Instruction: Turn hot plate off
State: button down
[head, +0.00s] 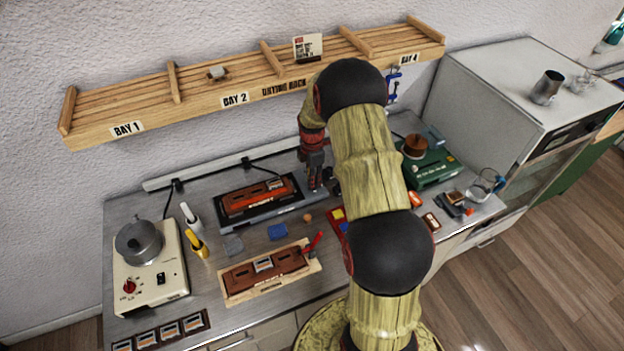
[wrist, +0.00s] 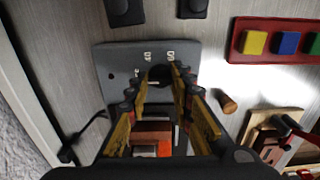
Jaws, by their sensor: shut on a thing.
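A dark grey flat plate (head: 262,222) with a cable lies at the back middle of the bench; I take it as the hot plate. A red-orange block (head: 257,194) sits on it. My gripper (head: 317,188) points down at the plate's right end. In the wrist view, my gripper (wrist: 163,82) has its fingertips closed around a dark round knob (wrist: 160,73) on the grey plate (wrist: 114,62), beside small white markings. The fingers partly cover the knob, and its setting cannot be read. The red-orange block (wrist: 152,130) shows between the fingers.
A cream box (head: 163,290) with a red dial and metal pot stands at the left. A wooden drying rack (head: 200,104) hangs above. A green device (head: 428,172) stands right of my arm. A red tray of coloured blocks (wrist: 282,55) lies near the plate.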

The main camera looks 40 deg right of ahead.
jog(key=shift+r, duration=0.1)
dwell(0.3)
jog(key=c, duration=1.7)
grip_release()
jog(key=shift+o, duration=0.8)
notch_tip(320, 180, up, 12)
